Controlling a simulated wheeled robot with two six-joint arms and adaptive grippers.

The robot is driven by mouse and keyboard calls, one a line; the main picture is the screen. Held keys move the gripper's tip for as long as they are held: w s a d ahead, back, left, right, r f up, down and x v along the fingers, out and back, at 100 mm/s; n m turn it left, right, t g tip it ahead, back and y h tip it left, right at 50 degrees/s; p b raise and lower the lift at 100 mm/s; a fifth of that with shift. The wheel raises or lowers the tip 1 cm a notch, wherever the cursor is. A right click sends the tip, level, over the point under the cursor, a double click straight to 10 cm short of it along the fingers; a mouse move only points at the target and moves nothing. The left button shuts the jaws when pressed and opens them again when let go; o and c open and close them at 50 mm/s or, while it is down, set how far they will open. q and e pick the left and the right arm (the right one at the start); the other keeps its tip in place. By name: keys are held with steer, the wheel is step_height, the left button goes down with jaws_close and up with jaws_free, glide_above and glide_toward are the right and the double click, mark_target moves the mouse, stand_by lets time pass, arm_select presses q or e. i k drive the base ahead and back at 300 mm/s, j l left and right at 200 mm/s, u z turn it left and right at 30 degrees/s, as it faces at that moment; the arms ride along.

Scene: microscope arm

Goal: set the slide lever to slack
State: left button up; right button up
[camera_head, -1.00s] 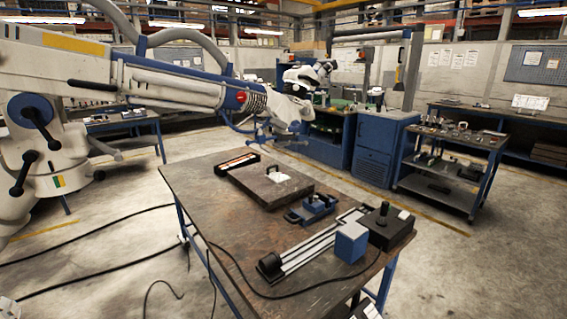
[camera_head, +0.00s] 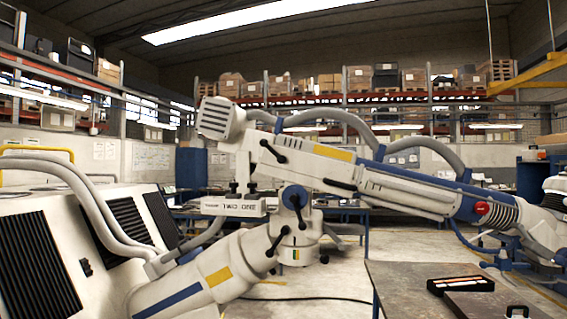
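The large white microscope arm (camera_head: 400,185) fills the middle of the view, with a boom running right and down from a grey ribbed head block (camera_head: 221,118). Several black levers sit on it: one near the boom's upper end (camera_head: 272,151), one along the boom (camera_head: 338,184), one at the blue hub (camera_head: 296,202) and one on the lower link (camera_head: 278,241). I cannot tell which is the slide lever, nor read any lever marking. A plate with dark lettering (camera_head: 238,208) hangs left of the hub. Neither of my grippers shows.
A white cabinet with black ribbed panels (camera_head: 104,195) and thick hoses stands at the left. A worktable (camera_head: 395,285) at the lower right carries a black tray (camera_head: 460,285) and a dark plate (camera_head: 500,305). Open floor with a cable lies between.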

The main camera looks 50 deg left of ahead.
mark_target(281, 158)
steer(key=u, duration=1.55)
steer(key=j+z, duration=0.4)
steer(key=i+j+z, duration=0.1)
steer(key=j+z, duration=0.15)
steer(key=z, duration=0.15)
